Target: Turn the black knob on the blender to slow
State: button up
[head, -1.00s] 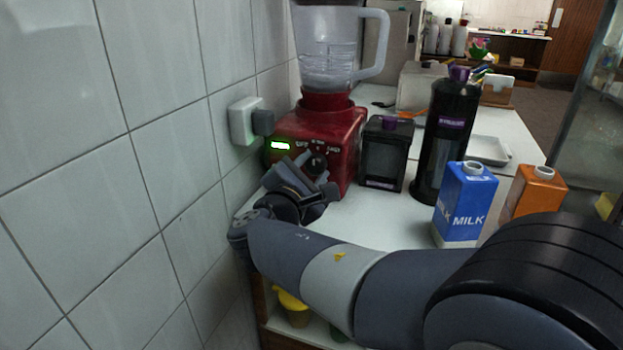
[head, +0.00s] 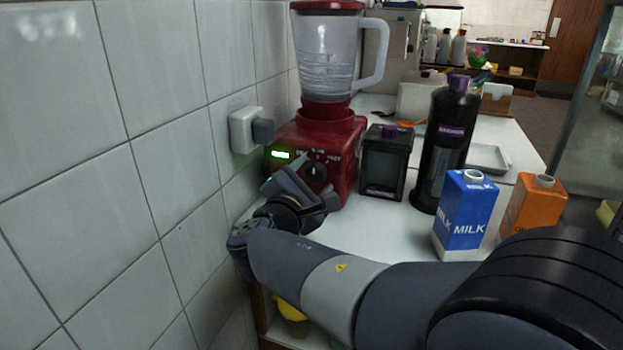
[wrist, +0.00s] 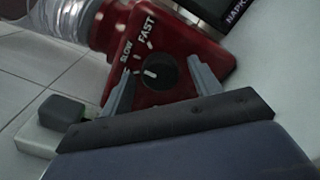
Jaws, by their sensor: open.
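The red blender (head: 334,140) stands on the white counter by the tiled wall, its clear jug (head: 332,48) on top. My gripper (wrist: 160,78) is open. Its two fingers are on either side of the knob in that view, with visible gaps. The head view partly hides the fingers behind my wrist.
A wall plug (head: 247,131) is left of the blender. A black napkin box (head: 386,163), a black bottle (head: 446,145), a blue milk carton (head: 465,215) and an orange carton (head: 534,208) stand to the right. The wall is close on the left.

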jog(key=p+v, duration=0.1)
jog(key=v, duration=0.9)
jog(key=shift+s, duration=0.4)
jog(key=shift+a, duration=0.15)
jog(key=b+x, duration=0.1)
jog(key=x, duration=0.9)
jog(key=shift+w, duration=0.45)
